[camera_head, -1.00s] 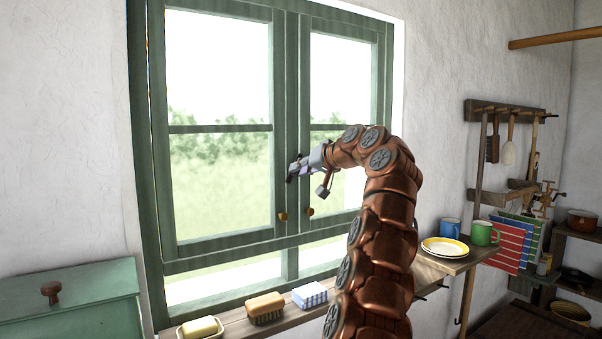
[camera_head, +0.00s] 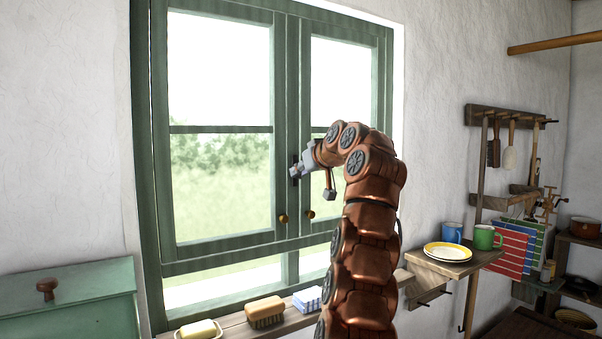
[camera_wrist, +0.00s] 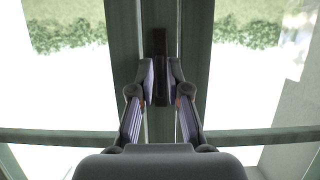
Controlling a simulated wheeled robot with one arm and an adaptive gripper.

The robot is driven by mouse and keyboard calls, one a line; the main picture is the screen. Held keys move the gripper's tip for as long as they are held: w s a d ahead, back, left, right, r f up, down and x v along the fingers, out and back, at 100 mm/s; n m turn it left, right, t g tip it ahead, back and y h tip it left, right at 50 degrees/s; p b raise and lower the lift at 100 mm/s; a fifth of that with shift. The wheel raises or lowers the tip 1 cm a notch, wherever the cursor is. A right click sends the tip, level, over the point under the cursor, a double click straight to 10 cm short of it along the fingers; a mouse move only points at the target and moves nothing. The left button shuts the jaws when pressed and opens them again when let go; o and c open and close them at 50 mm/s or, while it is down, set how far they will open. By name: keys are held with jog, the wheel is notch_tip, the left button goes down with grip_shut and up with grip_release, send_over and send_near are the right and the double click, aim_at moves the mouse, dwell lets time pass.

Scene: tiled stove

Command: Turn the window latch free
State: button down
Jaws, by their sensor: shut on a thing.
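The window latch (camera_head: 294,163) is a small dark piece on the green middle stile between the two casements. In the wrist view the latch (camera_wrist: 160,45) stands as a dark upright bar against the green frame. My gripper (camera_wrist: 161,82) has its two fingers on either side of the bar, closed on it. In the head view my gripper (camera_head: 296,172) is at the latch from the right, and its fingers partly hide it. The green window (camera_head: 286,80) looks shut, with both casements flush.
Two brass knobs (camera_head: 282,218) sit below the latch. The sill (camera_head: 235,329) below holds a soap dish, a brush and a folded cloth. A small shelf (camera_head: 450,268) with plates and mugs is to the right of my arm. A green chest (camera_head: 90,300) is at the left.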

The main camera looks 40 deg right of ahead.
jog(key=c, duration=1.3)
grip_release()
jog(key=v, duration=1.2)
jog(key=shift+f, duration=0.1)
